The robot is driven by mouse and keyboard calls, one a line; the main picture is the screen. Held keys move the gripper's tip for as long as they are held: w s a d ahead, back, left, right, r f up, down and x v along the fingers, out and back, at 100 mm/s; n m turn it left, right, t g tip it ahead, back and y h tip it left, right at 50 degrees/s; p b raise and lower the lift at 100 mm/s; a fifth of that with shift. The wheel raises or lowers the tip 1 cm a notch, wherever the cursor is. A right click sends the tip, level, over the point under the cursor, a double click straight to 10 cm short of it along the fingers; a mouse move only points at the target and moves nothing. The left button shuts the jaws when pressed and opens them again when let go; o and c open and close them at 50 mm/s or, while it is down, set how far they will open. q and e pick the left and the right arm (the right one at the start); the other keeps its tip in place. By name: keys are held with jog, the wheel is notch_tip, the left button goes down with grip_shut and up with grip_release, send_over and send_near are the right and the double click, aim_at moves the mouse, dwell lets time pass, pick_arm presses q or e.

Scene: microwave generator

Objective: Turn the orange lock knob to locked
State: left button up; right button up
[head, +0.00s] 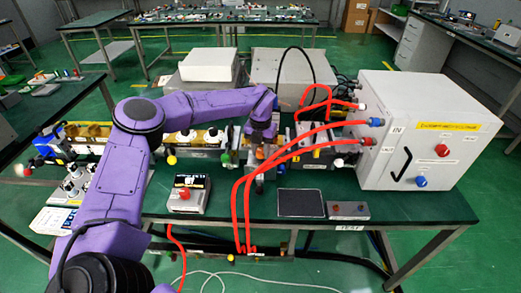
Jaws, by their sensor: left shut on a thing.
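The orange lock knob (260,154) shows as a small orange patch on the waveguide bench, just left of the red hoses. My left arm reaches over the bench from the left, and its gripper (262,146) points down at the knob. The gripper is shut on the knob, whose sides are largely hidden by the fingers. The knob's turn angle is too small to read. My right gripper is not in view.
A white generator box (385,160) with red and blue knobs stands at the right. Red hoses (290,150) run close to the gripper's right side. A small display meter (188,193) and a dark pad (300,203) lie on the green table (235,207) in front.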

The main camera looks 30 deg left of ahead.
aim_at(260, 151)
pick_arm(q)
jog(key=shift+s+f, duration=0.1)
jog(key=shift+f, duration=0.05)
jog(key=o, duration=1)
jog(key=shift+o, duration=0.2)
notch_tip(260, 151, up, 11)
jog(key=b, duration=0.2)
jog(key=shift+f, duration=0.2)
